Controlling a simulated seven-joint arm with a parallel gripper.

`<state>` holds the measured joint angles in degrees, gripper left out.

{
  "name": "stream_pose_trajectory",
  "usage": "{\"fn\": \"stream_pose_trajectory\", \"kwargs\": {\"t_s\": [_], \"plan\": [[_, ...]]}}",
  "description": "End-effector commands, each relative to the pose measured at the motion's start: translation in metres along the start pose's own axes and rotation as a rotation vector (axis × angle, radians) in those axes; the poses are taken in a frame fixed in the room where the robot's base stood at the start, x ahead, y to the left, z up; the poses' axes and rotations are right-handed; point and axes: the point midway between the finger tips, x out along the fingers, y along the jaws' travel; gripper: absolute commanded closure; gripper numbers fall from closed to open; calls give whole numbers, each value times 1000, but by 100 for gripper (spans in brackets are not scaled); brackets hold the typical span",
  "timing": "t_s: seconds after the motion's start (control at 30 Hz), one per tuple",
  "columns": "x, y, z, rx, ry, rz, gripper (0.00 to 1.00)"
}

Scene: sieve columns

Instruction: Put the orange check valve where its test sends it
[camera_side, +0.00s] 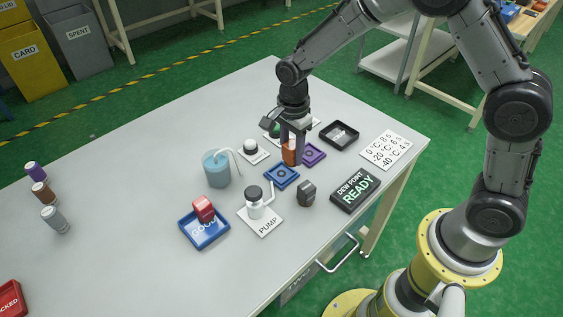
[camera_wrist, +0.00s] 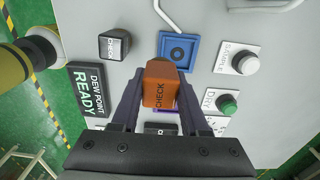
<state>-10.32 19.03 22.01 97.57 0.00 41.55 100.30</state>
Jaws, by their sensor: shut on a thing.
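My gripper (camera_side: 293,146) points down and is shut on the orange check valve (camera_side: 289,153). In the wrist view the valve (camera_wrist: 159,88), marked CHECK, sits between the two fingers. It appears to be over or near the blue square pad (camera_side: 282,175) and the purple square pad (camera_side: 313,154); its exact height is unclear. The blue pad (camera_wrist: 179,50) looks empty in the wrist view. The purple pad is mostly hidden there. The dew point display (camera_side: 355,189) reads READY. A blue GOOD tray (camera_side: 222,236) holds a red block-like valve (camera_side: 203,208).
A dark check valve (camera_side: 306,193) stands near the blue pad. The pump (camera_side: 255,203), teal pot (camera_side: 217,168), white SAMPLE button (camera_wrist: 245,62) and green DRY button (camera_wrist: 228,104) surround the pads. A black tray (camera_side: 340,134) looks empty. A red tray (camera_side: 10,299) lies far left.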

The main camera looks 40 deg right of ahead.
Motion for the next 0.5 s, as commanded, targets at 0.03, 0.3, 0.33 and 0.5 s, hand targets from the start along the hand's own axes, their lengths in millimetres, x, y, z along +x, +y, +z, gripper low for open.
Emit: {"fn": "stream_pose_trajectory", "kwargs": {"t_s": [0.03, 0.3, 0.33, 0.5], "plan": [[8, -7, 1, 0, 0, -1, 100], [24, -22, 4, 0, -1, -4, 100], [26, -23, 4, 0, -1, -3, 100], [46, -31, 6, 0, 0, 0, 100]]}}
